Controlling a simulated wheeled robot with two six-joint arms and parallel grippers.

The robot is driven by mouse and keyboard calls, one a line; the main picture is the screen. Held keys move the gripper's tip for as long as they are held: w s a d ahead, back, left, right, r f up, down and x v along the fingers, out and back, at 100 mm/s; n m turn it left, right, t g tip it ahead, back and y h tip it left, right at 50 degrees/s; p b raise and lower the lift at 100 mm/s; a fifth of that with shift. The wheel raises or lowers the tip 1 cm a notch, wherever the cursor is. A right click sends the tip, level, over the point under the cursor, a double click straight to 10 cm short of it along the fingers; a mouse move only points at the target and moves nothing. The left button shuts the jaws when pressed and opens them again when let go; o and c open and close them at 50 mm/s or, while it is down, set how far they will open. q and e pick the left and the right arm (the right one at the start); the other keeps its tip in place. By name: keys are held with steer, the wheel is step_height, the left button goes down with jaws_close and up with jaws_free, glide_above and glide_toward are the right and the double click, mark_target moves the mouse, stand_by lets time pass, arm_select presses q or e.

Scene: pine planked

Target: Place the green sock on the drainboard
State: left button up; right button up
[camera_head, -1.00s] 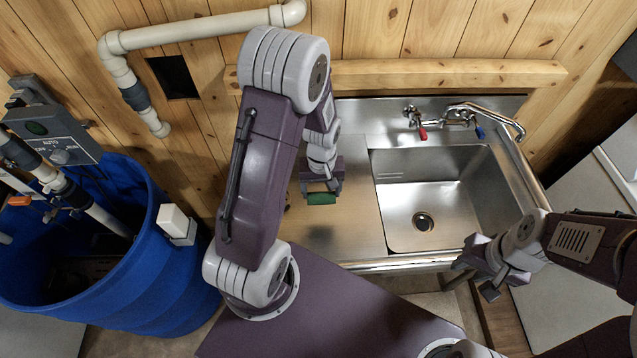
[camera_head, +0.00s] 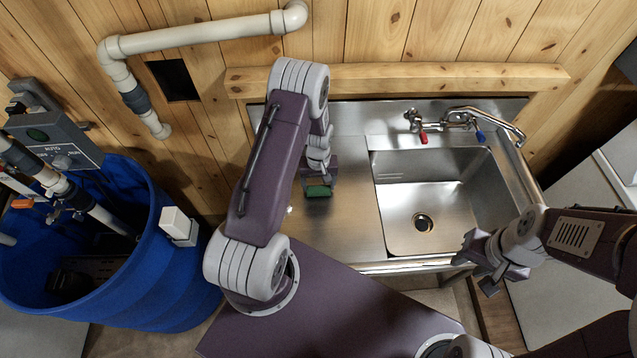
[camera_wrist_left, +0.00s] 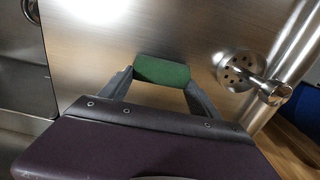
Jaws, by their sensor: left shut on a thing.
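The green sock (camera_head: 319,191) is a small dark green bundle over the left part of the steel drainboard (camera_head: 345,235). My left gripper (camera_head: 319,188) is shut on it. In the left wrist view the sock (camera_wrist_left: 161,70) sits between the two grey fingers, with the bare drainboard (camera_wrist_left: 95,45) behind it. I cannot tell whether the sock touches the steel. My right gripper (camera_head: 476,274) looks open and empty at the front right of the sink, clear of the sock.
The sink basin (camera_head: 425,210) lies right of the drainboard, with a faucet (camera_head: 460,118) behind. A perforated metal strainer (camera_wrist_left: 240,72) lies on the drainboard beside the sock. A blue barrel (camera_head: 160,275) stands left. A wooden ledge (camera_head: 400,77) runs along the wall behind.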

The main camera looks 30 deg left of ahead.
arm_select(q)
steer(key=shift+s+d+f, duration=0.1)
steer(key=shift+s+f, duration=0.05)
steer(key=o, duration=1.4)
steer(key=shift+c, duration=0.2)
